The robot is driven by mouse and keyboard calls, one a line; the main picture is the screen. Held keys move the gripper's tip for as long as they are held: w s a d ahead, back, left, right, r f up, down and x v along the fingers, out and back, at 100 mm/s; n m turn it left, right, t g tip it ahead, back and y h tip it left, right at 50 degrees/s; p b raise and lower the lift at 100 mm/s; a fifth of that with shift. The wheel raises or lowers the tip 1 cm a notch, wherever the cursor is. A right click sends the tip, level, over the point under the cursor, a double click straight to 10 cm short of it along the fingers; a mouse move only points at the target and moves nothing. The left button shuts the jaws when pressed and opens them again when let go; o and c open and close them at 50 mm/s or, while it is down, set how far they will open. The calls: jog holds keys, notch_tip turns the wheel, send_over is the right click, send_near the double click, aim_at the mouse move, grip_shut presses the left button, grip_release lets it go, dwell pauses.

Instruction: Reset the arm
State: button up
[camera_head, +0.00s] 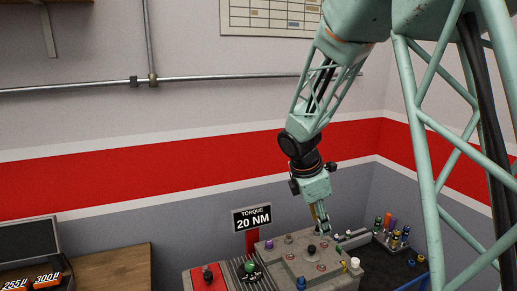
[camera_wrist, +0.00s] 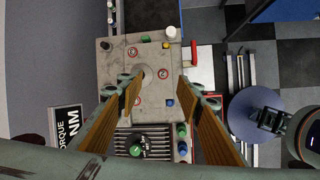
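My gripper (camera_head: 319,212) hangs from the mint-green arm, pointing down over a grey machine block in the head view. In the wrist view my gripper (camera_wrist: 157,88) has its two tan-padded fingers spread wide apart. Nothing shows between them but the top of the block (camera_wrist: 110,68), which lies below. Whether the fingertips touch anything on the block cannot be told in the head view.
A "TORQUE 20 NM" sign (camera_head: 252,218) stands behind the block. Coloured knobs and red-ringed sockets sit on the block top. Several coloured pegs (camera_head: 393,234) stand at right. A wooden bench (camera_head: 112,271) with orange labelled boxes (camera_head: 47,279) is at left.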

jog(key=s+d+r+m+b, duration=0.1)
jog(key=s+r+m+b, duration=0.2)
jog(key=s, duration=0.5)
jog(key=s+d+r+m+y, duration=0.1)
jog(key=s+r+m, duration=0.35)
jog(key=s, duration=0.25)
jog(key=s+d+r+m+b, duration=0.2)
jog(key=s+r+m, duration=0.15)
jog(key=s, duration=0.45)
jog(key=s+a+m+t+y+b, duration=0.1)
jog(key=s+m, duration=0.7)
jog(key=s, duration=1.5)
jog(key=shift+a+f+m+t+y+b, duration=0.35)
jog(key=shift+a+y+b, duration=0.35)
jog(key=shift+a+b, duration=0.75)
jog(key=shift+d+b, duration=0.3)
